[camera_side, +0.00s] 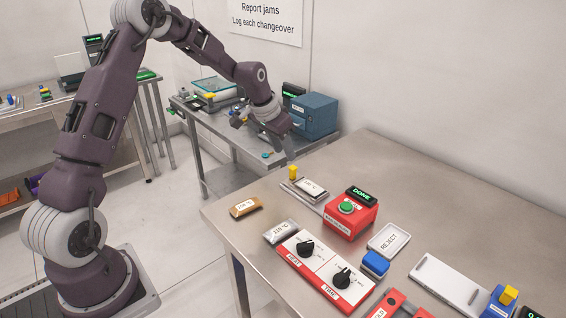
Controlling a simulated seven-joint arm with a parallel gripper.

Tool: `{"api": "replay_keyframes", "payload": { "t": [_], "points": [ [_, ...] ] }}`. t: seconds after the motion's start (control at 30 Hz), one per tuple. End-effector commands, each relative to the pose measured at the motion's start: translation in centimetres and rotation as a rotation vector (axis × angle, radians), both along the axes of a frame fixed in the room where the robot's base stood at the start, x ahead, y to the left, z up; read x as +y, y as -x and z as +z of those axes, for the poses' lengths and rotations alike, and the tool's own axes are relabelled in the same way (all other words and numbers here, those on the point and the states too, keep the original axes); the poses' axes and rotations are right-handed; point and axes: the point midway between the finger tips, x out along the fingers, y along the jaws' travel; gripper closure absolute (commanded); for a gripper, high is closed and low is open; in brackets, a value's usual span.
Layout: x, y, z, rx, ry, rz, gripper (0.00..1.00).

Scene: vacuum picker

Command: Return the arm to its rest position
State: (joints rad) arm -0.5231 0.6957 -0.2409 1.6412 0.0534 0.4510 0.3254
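My arm reaches from the left across the top of the view. My gripper (284,143) hangs above the gap between the back side table (222,131) and the near steel table (420,190). It is small and dark here, and I cannot tell whether its fingers are apart. I see nothing clearly held in it.
The near table carries a red box (350,216) with a green button and a lit "DONE" sign (361,194), a red-edged dial panel (325,272), a reject tray (388,241) and a blue block (375,263). A blue box (314,116) stands behind my gripper.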

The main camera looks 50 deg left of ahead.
Motion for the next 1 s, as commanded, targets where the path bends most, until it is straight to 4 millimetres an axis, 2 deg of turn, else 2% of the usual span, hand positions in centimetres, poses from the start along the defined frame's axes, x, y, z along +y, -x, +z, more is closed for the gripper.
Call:
{"api": "replay_keyframes", "payload": {
  "t": [0.07, 0.1, 0.17, 0.2, 0.27, 0.3, 0.37, 0.4, 0.5, 0.6, 0.73, 1.0],
  "points": [
    [-2.0, 1.5, 3.5, -0.008, -0.026, -0.018, 0.62],
    [-3.5, 3.1, 5.9, -0.011, -0.042, -0.027, 0.62],
    [-6.1, 6.5, 9.5, -0.013, -0.066, -0.034, 0.62],
    [-7.7, 9.1, 11.6, -0.017, -0.077, -0.035, 0.62],
    [-9.8, 13.2, 14.1, -0.028, -0.087, -0.031, 0.62],
    [-11.1, 16.2, 15.5, -0.037, -0.089, -0.026, 0.62],
    [-12.7, 20.7, 16.8, -0.052, -0.084, -0.019, 0.62],
    [-13.5, 23.6, 17.2, -0.062, -0.076, -0.014, 0.62],
    [-15.0, 29.7, 17.1, -0.084, -0.043, -0.004, 0.62],
    [-15.7, 33.6, 16.3, -0.096, -0.012, 0.0, 0.62],
    [-16.0, 35.7, 15.6, -0.101, 0.009, 0.001, 0.62],
    [-16.0, 35.8, 15.6, -0.101, 0.01, 0.002, 0.62]
  ]
}}
